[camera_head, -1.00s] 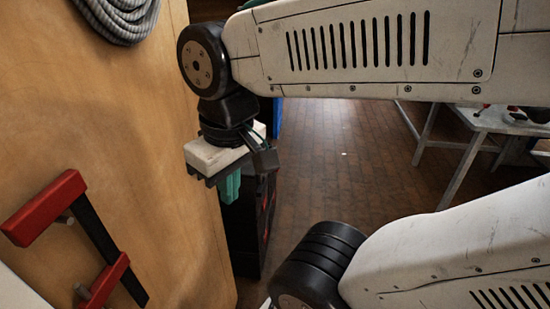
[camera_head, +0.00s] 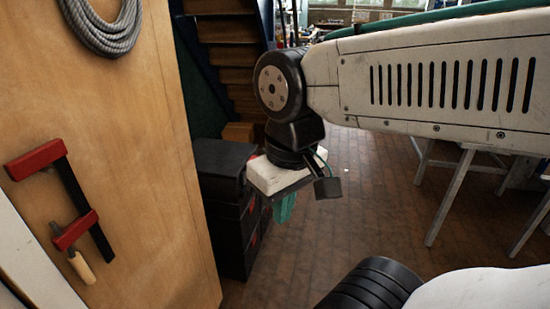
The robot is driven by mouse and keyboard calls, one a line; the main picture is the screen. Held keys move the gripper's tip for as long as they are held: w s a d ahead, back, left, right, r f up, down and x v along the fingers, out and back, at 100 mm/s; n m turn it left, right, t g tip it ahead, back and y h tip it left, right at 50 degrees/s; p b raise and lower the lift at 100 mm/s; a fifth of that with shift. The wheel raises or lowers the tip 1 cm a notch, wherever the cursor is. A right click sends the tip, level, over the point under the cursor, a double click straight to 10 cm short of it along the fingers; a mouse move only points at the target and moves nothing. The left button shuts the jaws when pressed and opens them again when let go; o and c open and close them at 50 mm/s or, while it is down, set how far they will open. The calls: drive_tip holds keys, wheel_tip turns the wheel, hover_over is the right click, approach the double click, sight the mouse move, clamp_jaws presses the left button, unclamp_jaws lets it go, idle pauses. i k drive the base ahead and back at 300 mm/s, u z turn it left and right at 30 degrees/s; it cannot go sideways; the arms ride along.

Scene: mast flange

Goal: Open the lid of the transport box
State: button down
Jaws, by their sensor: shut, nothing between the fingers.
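A stack of black boxes (camera_head: 230,238) stands on the floor just right of the wooden panel, with small red parts on its right side. It looks like the transport box. The top black box (camera_head: 222,168) appears closed, but its lid edge cannot be made out. My gripper (camera_head: 284,208) has a white body and green fingers that point down. It is shut and empty, just right of the top box in the picture. The gripper body overlaps the box's right edge, and I cannot tell whether they touch.
The wooden panel (camera_head: 125,130) fills the left, with a coiled grey rope (camera_head: 103,45) and a red-and-black clamp (camera_head: 75,200) on it. A cardboard box (camera_head: 238,132) and shelves (camera_head: 222,55) stand behind. Tables (camera_head: 465,190) are at right. The brick floor (camera_head: 350,200) between is clear.

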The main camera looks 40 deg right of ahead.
sight(227, 159)
drive_tip(key=z, duration=1.55)
drive_tip(key=i, duration=1.2)
drive_tip(key=u, duration=1.25)
drive_tip(key=k, duration=0.5)
drive_tip(key=u, duration=0.85)
drive_tip(key=i, duration=0.75)
drive_tip(key=z, duration=0.65)
